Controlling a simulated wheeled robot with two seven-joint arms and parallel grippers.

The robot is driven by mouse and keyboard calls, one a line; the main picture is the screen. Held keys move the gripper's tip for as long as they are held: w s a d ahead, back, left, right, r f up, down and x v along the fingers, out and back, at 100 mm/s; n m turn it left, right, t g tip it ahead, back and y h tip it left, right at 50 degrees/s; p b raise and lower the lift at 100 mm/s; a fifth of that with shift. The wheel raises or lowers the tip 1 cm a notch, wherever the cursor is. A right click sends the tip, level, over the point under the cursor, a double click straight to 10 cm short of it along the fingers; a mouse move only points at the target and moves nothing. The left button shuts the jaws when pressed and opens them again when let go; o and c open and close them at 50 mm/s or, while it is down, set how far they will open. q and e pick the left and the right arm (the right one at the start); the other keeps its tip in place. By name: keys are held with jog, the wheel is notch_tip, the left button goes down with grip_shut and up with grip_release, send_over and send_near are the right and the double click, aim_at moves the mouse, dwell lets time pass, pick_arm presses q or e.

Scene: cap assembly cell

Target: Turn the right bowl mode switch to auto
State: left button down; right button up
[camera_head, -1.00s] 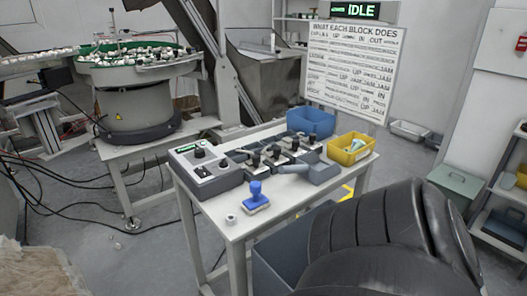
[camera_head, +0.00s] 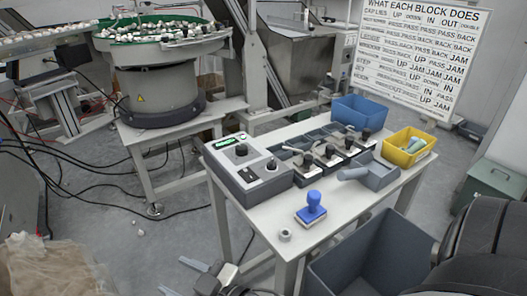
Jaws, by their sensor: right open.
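A grey control box (camera_head: 250,183) stands at the left end of the white table. It has a small lit green display (camera_head: 230,140) and two black knobs, a rear knob (camera_head: 241,150) and a front knob (camera_head: 271,165). I cannot read their labels or settings, or tell which is the right bowl mode switch. The green-rimmed bowl feeder (camera_head: 153,75) with white and dark parts stands behind on its own table. My right gripper (camera_head: 173,277) is at the bottom edge, low in front of the table, open and apart from the box. My left gripper is not in view.
A blue stamp (camera_head: 311,207) and a small ring-shaped part (camera_head: 285,235) lie on the table's front. A row of black-knobbed blocks (camera_head: 327,155), a blue bin (camera_head: 360,112) and a yellow bin (camera_head: 410,148) are to the right. A dark grey bin (camera_head: 372,262) stands in front.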

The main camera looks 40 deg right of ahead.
jog(key=w+a+r+n+y, duration=0.2)
jog(key=a+r+n+y, duration=0.1)
jog(key=r+n+y, duration=0.15)
jog(key=w+a+r+n+y, duration=0.2)
jog(key=r+n+y, duration=0.15)
jog(key=r, duration=0.25)
notch_tip(320, 180, up, 13)
jog(key=n+g+h+p, duration=0.2)
jog(key=n+g+h, duration=1)
jog(key=g+h, duration=0.25)
send_over(272, 161)
jog(key=shift+g, duration=0.35)
notch_tip(272, 161, down, 15)
jog(key=shift+f+p, duration=0.1)
jog(key=shift+p, duration=0.4)
jog(key=shift+c, duration=0.4)
